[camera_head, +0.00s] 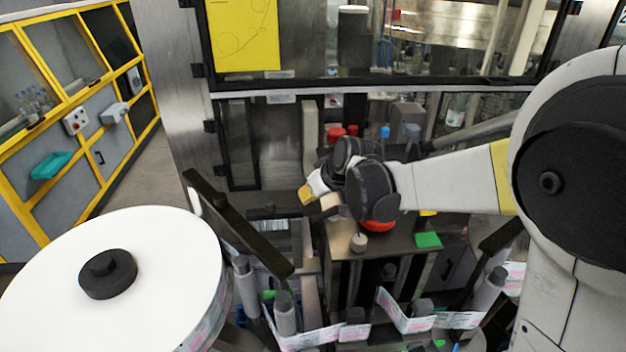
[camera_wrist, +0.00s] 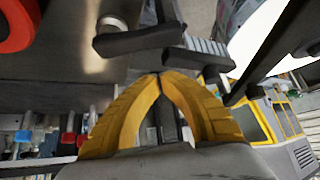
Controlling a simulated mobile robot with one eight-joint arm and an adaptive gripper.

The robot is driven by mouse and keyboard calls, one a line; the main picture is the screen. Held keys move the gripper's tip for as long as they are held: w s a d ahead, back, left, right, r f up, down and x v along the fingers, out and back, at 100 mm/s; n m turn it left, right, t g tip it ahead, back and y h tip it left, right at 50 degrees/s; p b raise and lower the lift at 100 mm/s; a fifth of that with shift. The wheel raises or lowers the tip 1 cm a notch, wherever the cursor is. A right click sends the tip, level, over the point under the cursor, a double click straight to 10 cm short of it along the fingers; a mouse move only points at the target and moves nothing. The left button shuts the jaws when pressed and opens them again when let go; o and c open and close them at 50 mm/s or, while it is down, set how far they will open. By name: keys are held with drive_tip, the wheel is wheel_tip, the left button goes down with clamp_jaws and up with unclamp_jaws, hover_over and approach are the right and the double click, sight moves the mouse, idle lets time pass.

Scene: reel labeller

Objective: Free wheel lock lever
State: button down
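My gripper (camera_head: 318,200) is over the middle of the labeller, beside a metal plate. In the wrist view its two yellow fingers (camera_wrist: 160,76) arch inward and their tips meet, with no object seen held between them. A short dark lever-like bar (camera_wrist: 140,39) with a round metal knob lies just beyond and left of the tips. It may be the wheel lock lever, but I cannot tell for sure. A second dark piece with a ribbed top (camera_wrist: 196,56) sits right of the tips. In the head view my wrist hides this area.
A large white reel (camera_head: 160,245) stands at the left. A long dark bar (camera_head: 240,225) slants between it and my gripper. The metal plate (camera_head: 385,240) carries a small knob (camera_head: 358,242). Rollers with label web (camera_head: 405,312) run along the front. A framed window panel (camera_head: 400,85) closes the back.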

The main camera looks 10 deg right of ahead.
sight(326, 218)
drive_tip(key=s, duration=0.1)
drive_tip(key=s+d, duration=0.1)
drive_tip(key=s+f+p, duration=0.1)
drive_tip(key=shift+d, duration=0.3)
drive_tip(key=shift+r, duration=0.1)
